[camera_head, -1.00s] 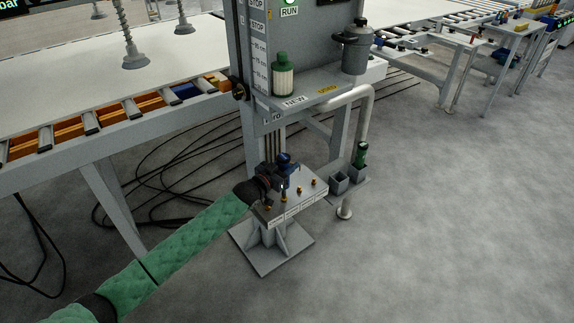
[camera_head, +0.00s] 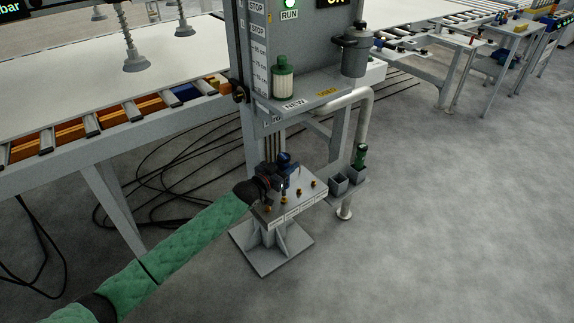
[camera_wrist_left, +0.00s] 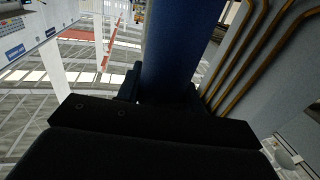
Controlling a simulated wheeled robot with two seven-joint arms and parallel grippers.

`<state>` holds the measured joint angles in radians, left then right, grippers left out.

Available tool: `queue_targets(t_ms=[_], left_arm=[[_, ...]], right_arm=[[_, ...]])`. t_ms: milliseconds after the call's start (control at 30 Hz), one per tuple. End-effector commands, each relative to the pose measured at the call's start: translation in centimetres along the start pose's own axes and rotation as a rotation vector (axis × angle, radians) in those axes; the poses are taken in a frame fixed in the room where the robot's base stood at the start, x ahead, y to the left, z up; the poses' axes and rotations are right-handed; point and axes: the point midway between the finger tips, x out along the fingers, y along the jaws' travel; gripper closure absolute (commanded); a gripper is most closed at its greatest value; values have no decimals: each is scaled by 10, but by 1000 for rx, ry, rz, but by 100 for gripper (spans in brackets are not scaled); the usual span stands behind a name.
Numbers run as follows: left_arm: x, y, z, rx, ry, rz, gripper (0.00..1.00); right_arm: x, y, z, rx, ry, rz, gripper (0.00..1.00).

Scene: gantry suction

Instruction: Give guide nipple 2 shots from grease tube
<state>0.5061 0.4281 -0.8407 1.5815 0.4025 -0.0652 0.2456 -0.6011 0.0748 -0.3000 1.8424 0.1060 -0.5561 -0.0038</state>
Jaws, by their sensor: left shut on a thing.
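My left gripper (camera_head: 280,180) is over the left part of a small grey plate (camera_head: 299,203) on a floor stand. It is shut on a blue grease tube (camera_head: 285,159), which fills the middle of the left wrist view (camera_wrist_left: 182,45) between the dark jaws. Several brass nipples stand on the plate, among them one at the front (camera_head: 284,199), one in the middle (camera_head: 299,191) and one at the right (camera_head: 313,183). The tube's lower end is close to the front one; I cannot tell whether they touch. Labels on the plate's front edge are too small to read. My right gripper is out of view.
A green tube (camera_head: 360,157) stands in a holder right of the plate, beside an empty grey cup (camera_head: 339,184). A shelf (camera_head: 318,97) with a green-topped filter (camera_head: 283,77) is above. A roller conveyor (camera_head: 112,117) lies left; open floor lies right.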

Motion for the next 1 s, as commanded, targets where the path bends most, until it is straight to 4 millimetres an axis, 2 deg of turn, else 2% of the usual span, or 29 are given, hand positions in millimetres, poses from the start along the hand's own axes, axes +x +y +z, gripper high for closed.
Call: queue_targets(t_ms=[600,1000], left_arm=[[0,0,-48,0,2,0,96],[0,1,-51,0,1,-1,96]], right_arm=[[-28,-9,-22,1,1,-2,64],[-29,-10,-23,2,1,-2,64]])
